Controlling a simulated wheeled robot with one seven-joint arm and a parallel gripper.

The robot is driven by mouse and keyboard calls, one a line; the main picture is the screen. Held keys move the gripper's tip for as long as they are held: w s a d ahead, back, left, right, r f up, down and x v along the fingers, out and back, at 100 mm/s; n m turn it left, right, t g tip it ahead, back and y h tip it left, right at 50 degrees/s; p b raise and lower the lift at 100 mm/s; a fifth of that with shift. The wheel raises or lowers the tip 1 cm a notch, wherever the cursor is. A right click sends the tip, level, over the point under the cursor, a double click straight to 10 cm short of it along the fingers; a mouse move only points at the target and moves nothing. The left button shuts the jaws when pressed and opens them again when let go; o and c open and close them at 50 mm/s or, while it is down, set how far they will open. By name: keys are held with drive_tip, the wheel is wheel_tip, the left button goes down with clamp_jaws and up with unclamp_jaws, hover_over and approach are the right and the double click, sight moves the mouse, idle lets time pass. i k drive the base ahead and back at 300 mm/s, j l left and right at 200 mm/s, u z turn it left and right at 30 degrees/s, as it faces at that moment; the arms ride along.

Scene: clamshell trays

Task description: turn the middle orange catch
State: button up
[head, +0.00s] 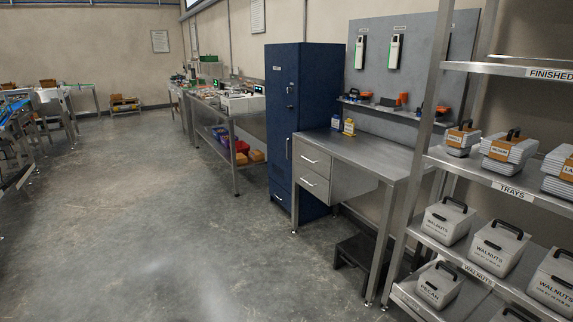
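I cannot make out an orange catch for certain in the head view. Small orange pieces show on the narrow ledge (385,109) of the grey wall panel. One orange block (404,98) sits near the middle of the ledge, with another orange piece (441,110) at its right end. They are too small to tell whether any is a catch. The trays (510,148) on the rack at right are light grey with black handles and orange-brown labels. My gripper is not in view.
A steel desk (350,150) with drawers stands below the panel, beside a tall blue cabinet (295,120). A black step stool (357,258) is under the desk. The steel rack (480,172) holds walnut and pecan boxes lower down. The floor (170,220) at left and centre is clear.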

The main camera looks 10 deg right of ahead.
sight(402, 98)
drive_tip(key=i, duration=1)
drive_tip(key=i+j+z, duration=0.1)
drive_tip(key=i, duration=0.9)
